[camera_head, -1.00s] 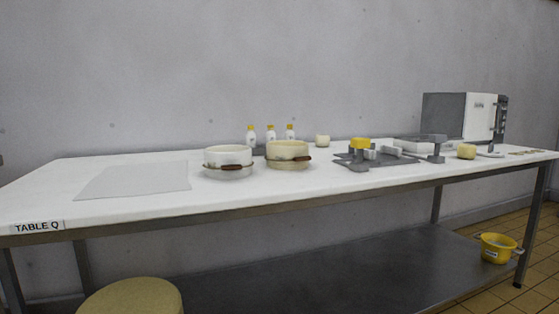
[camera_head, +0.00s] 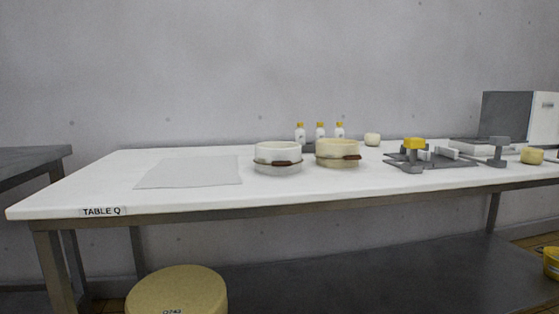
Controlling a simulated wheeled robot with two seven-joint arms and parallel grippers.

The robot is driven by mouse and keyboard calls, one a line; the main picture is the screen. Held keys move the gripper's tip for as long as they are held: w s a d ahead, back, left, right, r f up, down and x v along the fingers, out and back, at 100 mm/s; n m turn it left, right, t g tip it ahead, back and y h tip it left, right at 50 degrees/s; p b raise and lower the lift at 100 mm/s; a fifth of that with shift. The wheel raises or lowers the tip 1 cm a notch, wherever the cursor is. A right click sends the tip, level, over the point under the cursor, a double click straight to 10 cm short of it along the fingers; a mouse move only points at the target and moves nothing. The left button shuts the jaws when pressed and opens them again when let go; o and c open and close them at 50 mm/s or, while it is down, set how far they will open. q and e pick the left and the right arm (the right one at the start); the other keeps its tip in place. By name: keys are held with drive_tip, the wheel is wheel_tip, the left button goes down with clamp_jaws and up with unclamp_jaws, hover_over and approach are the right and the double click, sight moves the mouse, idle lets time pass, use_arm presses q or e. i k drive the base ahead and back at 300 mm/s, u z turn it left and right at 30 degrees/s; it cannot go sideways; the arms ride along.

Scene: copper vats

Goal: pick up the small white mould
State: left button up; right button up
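A round white mould (camera_head: 277,152) with a brown-handled band around it stands upright on the white table (camera_head: 210,199), left of the table's middle. A similar cream mould (camera_head: 337,149) with a brown handle stands close to its right. I cannot tell which the task calls small. Neither of my grippers is in view.
A grey mat (camera_head: 190,172) lies on the table's left part. Several bottles stand behind the moulds. A round yellowish drum (camera_head: 177,292) stands below the front edge.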

sight(264, 153)
drive_tip(key=k, duration=0.5)
drive_tip(key=z, duration=0.95)
drive_tip(key=i, duration=0.7)
drive_tip(key=u, duration=0.45)
